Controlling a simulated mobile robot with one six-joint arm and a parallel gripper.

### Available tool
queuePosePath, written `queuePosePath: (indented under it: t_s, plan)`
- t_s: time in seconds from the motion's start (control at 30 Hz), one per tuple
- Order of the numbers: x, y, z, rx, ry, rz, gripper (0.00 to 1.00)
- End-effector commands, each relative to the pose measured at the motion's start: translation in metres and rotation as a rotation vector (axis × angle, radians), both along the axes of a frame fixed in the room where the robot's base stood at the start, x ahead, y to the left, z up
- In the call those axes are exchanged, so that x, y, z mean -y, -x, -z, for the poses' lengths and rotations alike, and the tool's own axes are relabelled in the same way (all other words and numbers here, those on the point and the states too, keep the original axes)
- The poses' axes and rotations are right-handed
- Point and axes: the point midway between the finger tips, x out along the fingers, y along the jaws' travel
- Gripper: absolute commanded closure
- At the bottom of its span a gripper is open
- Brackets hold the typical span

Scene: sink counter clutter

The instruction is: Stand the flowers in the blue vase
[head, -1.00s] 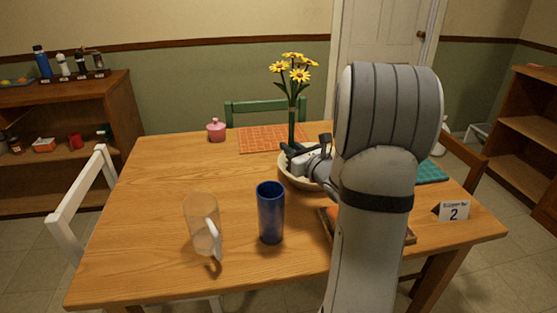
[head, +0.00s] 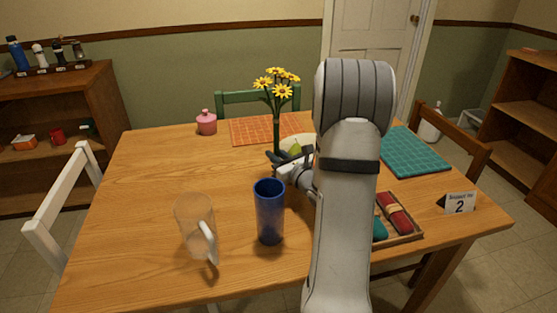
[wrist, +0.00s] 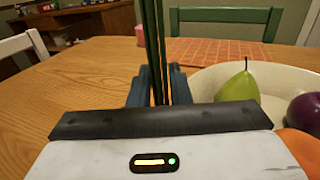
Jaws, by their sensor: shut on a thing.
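The flowers (head: 278,82) are a bunch of yellow blooms on long green stems, held upright. My gripper (head: 278,160) is shut on the stems, behind the vase and above the table. In the wrist view the stems (wrist: 155,45) rise between the dark fingers of my gripper (wrist: 155,85); the blooms are out of that view. The blue vase (head: 270,212) stands upright near the front of the table, nearer the camera than the flowers. Its open top faces up. The lower stem ends are hidden behind my gripper and the vase.
A clear pitcher (head: 196,228) stands left of the vase. A cream bowl (wrist: 290,75) with a pear (wrist: 238,88) and other fruit is right of my gripper. A tray (head: 405,228) and a number card (head: 458,204) lie at right. The table's left middle is clear.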

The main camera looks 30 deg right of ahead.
Motion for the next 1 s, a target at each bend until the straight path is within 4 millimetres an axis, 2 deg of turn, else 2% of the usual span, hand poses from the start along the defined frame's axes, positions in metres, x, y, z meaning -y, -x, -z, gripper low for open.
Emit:
queuePosePath:
  t_s: [0.07, 0.43, 0.47, 0.7, 1.0]
  plan:
    - [0.0004, 0.0002, 0.0113, -0.001, -0.002, 0.001, 1.00]
    - [0.0008, 0.0003, 0.0156, 0.001, 0.000, 0.002, 1.00]
    - [0.0008, 0.0003, 0.0145, 0.001, 0.000, 0.002, 0.81]
    - [0.0012, 0.0005, 0.0138, 0.000, 0.000, 0.002, 0.62]
    - [0.0016, 0.0005, 0.0105, 0.000, 0.000, 0.003, 0.61]
